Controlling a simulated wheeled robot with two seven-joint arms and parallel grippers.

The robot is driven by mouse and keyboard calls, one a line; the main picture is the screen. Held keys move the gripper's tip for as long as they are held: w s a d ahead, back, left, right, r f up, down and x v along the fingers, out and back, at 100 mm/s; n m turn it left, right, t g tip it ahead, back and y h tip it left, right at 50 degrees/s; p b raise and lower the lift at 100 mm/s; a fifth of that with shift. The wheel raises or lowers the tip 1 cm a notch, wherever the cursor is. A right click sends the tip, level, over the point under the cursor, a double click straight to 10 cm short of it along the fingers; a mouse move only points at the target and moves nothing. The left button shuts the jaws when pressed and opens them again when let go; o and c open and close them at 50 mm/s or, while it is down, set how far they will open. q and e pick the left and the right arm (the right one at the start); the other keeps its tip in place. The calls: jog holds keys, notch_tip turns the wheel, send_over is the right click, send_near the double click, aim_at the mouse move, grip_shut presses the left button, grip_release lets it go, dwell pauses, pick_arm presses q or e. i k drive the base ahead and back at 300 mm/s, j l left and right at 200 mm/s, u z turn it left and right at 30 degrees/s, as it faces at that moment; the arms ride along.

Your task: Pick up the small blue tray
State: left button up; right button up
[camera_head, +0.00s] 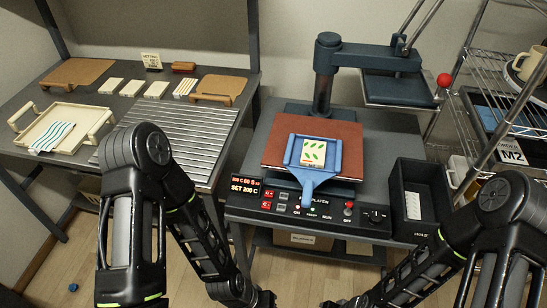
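The small blue tray (292,152) lies on the brown-red platen (350,135) of the heat press. It has a raised rim, and its handle points toward me over the control panel. A white card with green marks (313,152) lies inside it. My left gripper (262,299) is low at the bottom edge of the view, well in front of the tray and apart from it. My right gripper (335,303) is also at the bottom edge, partly cut off. Neither touches the tray. Whether their fingers are open or shut is not visible.
The press head (400,88) is swung to the back right, with a red knob (444,79). A black bin (420,168) stands right of the press. A wire rack (500,75) is at the far right. A cream tray (95,120) with a striped cloth sits on the left table.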

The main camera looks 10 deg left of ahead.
aim_at(311, 168)
jog(key=j+z, duration=0.15)
jog(key=z, duration=1.7)
jog(key=k+j, duration=0.35)
jog(key=j, duration=0.25)
